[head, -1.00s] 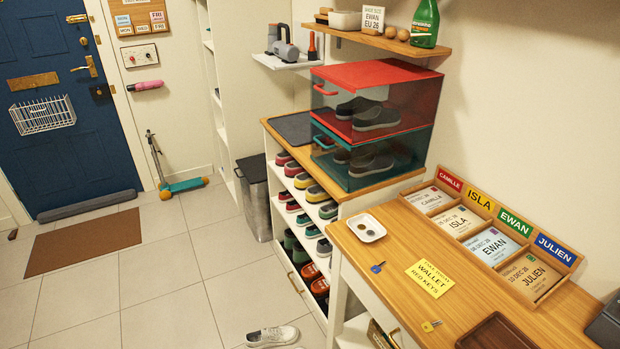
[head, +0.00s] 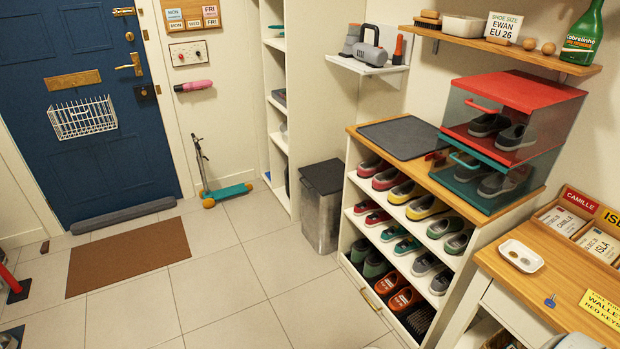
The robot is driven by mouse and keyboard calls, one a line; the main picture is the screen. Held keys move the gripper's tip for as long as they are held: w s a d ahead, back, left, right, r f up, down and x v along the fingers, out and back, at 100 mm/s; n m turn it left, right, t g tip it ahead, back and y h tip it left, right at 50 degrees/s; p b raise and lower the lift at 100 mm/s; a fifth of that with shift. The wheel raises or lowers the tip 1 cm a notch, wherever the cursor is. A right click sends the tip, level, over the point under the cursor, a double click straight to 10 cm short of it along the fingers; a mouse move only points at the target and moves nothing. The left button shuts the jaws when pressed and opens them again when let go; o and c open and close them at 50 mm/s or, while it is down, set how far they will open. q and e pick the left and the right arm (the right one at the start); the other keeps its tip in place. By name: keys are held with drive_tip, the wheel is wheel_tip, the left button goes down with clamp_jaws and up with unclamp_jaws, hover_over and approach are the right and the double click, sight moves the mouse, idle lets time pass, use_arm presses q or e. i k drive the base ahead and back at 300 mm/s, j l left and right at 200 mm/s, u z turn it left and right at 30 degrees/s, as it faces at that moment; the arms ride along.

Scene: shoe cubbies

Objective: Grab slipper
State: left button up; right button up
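The shoe rack (head: 352,132) stands right of centre in the head view, with several pairs of shoes on its sloping shelves. Lower rows hold red, teal, grey and green pairs. Orange shoes (head: 398,294) are near the bottom, beside a dark ribbed pair (head: 420,320) partly cut off. I cannot tell which, if any, is a slipper. Grey shoes (head: 490,125) sit in the clear red-lidded box (head: 520,90). Neither gripper is in view.
A teal box (head: 485,190) is under the red one. A grey bin (head: 325,210) stands left of the rack. The wooden desk (head: 500,255) holds a white dish (head: 520,256) and a blue key (head: 550,300). A scooter (head: 222,190) stands by the wall. The tiled floor (head: 225,275) is mostly clear.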

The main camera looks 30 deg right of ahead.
sight(409, 190)
drive_tip(key=i+j, duration=0.2)
drive_tip(key=i, duration=0.3)
drive_tip(key=i+j, duration=0.2)
drive_tip(key=i, duration=0.35)
drive_tip(key=i+j, duration=0.15)
drive_tip(key=i, duration=0.35)
